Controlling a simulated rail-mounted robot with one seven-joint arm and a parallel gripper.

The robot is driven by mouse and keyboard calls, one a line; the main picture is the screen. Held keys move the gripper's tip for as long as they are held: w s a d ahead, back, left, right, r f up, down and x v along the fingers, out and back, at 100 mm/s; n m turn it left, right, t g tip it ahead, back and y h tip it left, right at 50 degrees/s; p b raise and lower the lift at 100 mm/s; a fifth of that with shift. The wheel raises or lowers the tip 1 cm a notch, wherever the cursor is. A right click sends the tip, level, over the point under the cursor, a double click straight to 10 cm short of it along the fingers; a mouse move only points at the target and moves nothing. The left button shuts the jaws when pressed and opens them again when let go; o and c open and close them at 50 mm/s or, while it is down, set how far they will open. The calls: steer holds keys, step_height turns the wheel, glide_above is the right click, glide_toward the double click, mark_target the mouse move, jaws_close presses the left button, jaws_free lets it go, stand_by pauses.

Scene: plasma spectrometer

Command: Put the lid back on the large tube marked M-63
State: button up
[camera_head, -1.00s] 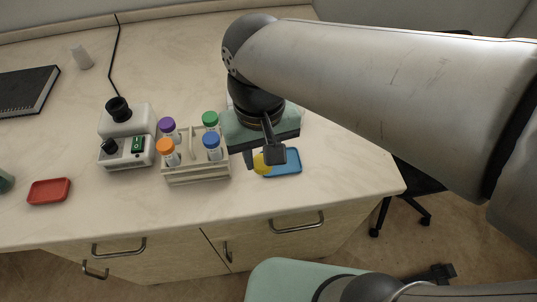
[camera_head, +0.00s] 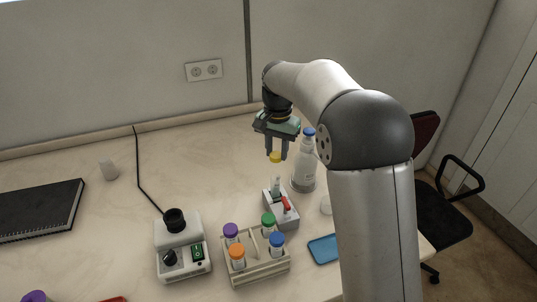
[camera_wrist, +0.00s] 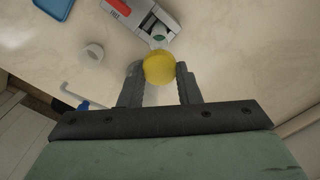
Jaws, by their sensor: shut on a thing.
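My gripper (camera_head: 276,152) is shut on the yellow lid (camera_head: 275,157) and points down. In the wrist view the yellow lid (camera_wrist: 159,68) sits between the two fingertips. Below it in the head view, a clear tube (camera_head: 276,188) stands upright in a grey holder (camera_head: 284,217) with a red part. The wrist view shows the top of this tube (camera_wrist: 158,39) just beyond the lid. The lid looks above the tube; I cannot tell whether they touch. No M-63 marking is readable.
A wash bottle (camera_head: 304,168) with a blue cap stands close right of the gripper. A rack (camera_head: 262,271) with several capped tubes is in front of the holder. A blue tray (camera_head: 323,249) lies empty to the right. A white device (camera_head: 182,250) stands left.

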steer(key=shift+f+b, duration=1.85)
steer(key=shift+f, duration=0.45)
steer(key=shift+f+b, duration=0.35)
steer(key=shift+f, duration=0.45)
steer(key=shift+f+p, duration=0.2)
steer(key=shift+p, duration=0.25)
stand_by(0.4)
steer(key=o, duration=1.5)
